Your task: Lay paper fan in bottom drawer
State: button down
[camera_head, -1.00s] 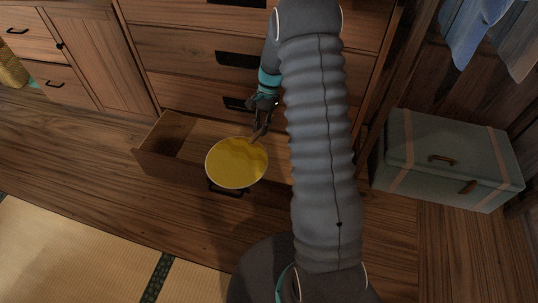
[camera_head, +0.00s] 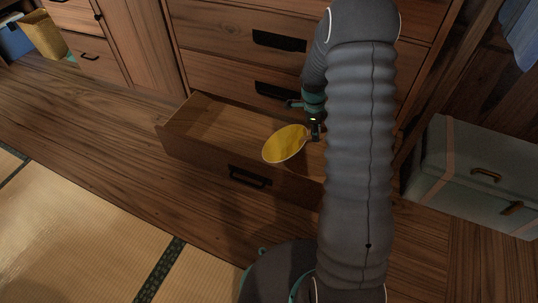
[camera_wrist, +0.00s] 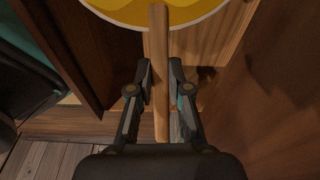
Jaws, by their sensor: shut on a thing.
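The paper fan (camera_head: 286,144) is a round yellow disc with a pale rim. It is tilted over the open bottom drawer (camera_head: 203,127), near the drawer's front wall. My gripper (camera_head: 315,133) is above the drawer's right part, partly beside my arm. In the wrist view, my gripper (camera_wrist: 160,88) is shut on the fan's wooden handle (camera_wrist: 160,60), and the yellow disc shows at the top edge. The drawer's right part is hidden behind my arm. Whether the fan touches the drawer floor I cannot tell.
Shut drawers with black handles (camera_head: 278,41) rise above the open drawer. A grey-green trunk (camera_head: 476,176) with tan straps stands at the right. A wicker-like basket (camera_head: 42,35) is at the far left. Wooden floor and tatami (camera_head: 85,235) lie clear in front.

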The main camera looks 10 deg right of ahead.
jog(key=w+a+f, duration=0.3)
jog(key=w+a, duration=0.3)
jog(key=a, duration=0.1)
jog(key=w+a+f+b, duration=0.1)
jog(key=w+a+f, duration=0.3)
jog(key=w+a, duration=0.2)
jog(key=shift+a+m+g, duration=0.3)
jog(key=shift+a+m, duration=0.1)
jog(key=shift+a, duration=0.75)
